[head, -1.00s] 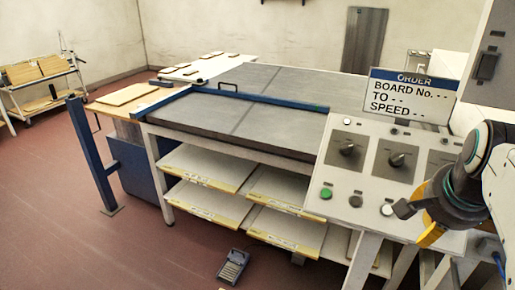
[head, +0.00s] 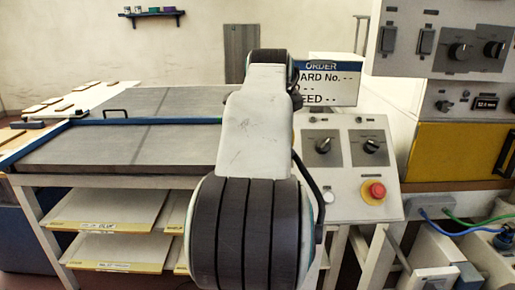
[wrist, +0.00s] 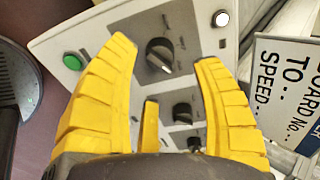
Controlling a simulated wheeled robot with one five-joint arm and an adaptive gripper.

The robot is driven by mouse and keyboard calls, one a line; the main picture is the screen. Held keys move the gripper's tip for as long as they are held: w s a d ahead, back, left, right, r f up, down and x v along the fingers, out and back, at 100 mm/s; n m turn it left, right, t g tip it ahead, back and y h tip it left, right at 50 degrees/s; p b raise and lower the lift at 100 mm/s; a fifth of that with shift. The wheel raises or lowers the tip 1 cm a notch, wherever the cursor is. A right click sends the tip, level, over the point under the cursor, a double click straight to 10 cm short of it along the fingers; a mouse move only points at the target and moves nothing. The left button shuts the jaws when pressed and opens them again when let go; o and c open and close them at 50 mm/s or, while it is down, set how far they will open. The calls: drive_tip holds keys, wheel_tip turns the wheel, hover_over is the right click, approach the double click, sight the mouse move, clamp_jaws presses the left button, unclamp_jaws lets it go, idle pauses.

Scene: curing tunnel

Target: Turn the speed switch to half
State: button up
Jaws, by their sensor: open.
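A control panel (head: 345,205) with dark rotary switches stands ahead. In the head view, one switch (head: 322,145) and another (head: 372,146) show to the right of my arm. In the wrist view, a large dark rotary switch (wrist: 160,55) lies between and beyond my open yellow fingers, with a smaller-looking switch (wrist: 182,110) and a third (wrist: 195,143) below it. The labels are too small to read, so I cannot tell which is the speed switch. My gripper (wrist: 165,53) is open and empty. In the head view my arm hides it and the panel's left part.
A green button (wrist: 73,62) and a white round lamp or button (wrist: 220,19) flank the large switch. A red stop button (head: 375,191) sits at the panel's right. The order sign (head: 332,83) stands behind; its SPEED line shows only dashes. A grey-topped table (head: 120,150) lies left.

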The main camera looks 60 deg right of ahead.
drive_tip(key=shift+b+x, duration=0.55)
drive_tip(key=shift+x, duration=2.3)
drive_tip(key=shift+o, duration=0.2)
drive_tip(key=c, duration=1.2)
